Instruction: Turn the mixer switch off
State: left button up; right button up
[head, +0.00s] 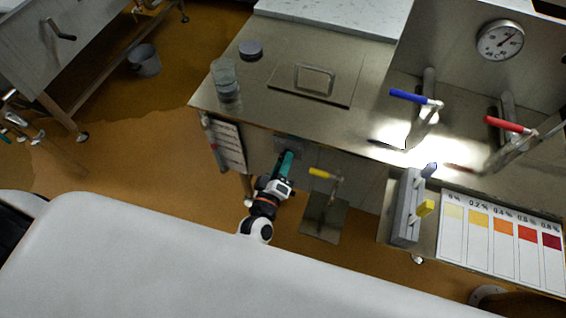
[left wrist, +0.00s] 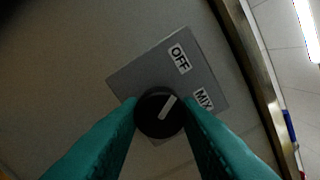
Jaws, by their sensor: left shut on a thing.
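The mixer switch is a black round knob (left wrist: 155,119) with a white pointer line, on a grey plate (left wrist: 137,78) marked OFF and MIX. In the left wrist view the pointer slants up and right, between the two labels and closer to the direction of OFF. My left gripper (left wrist: 159,116) has its teal fingers shut on the knob, one on each side. In the head view my left gripper (head: 285,161) reaches the switch plate (head: 291,144) on the front of the steel bench; the knob is hidden there. My right gripper is not in view.
A yellow-handled tap (head: 320,173) is just right of the left gripper. The steel bench (head: 290,112) carries a glass jar (head: 224,76) and blue and red taps. A grey rack (head: 405,206) and a colour chart (head: 500,237) are at right.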

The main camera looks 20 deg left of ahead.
pick_arm(q)
jog(key=shift+n, duration=0.3)
jog(key=o, duration=1)
jog(key=shift+c, duration=0.2)
jog(key=s, duration=1.2)
jog(key=shift+a+b, duration=0.2)
jog(key=shift+b, duration=0.2)
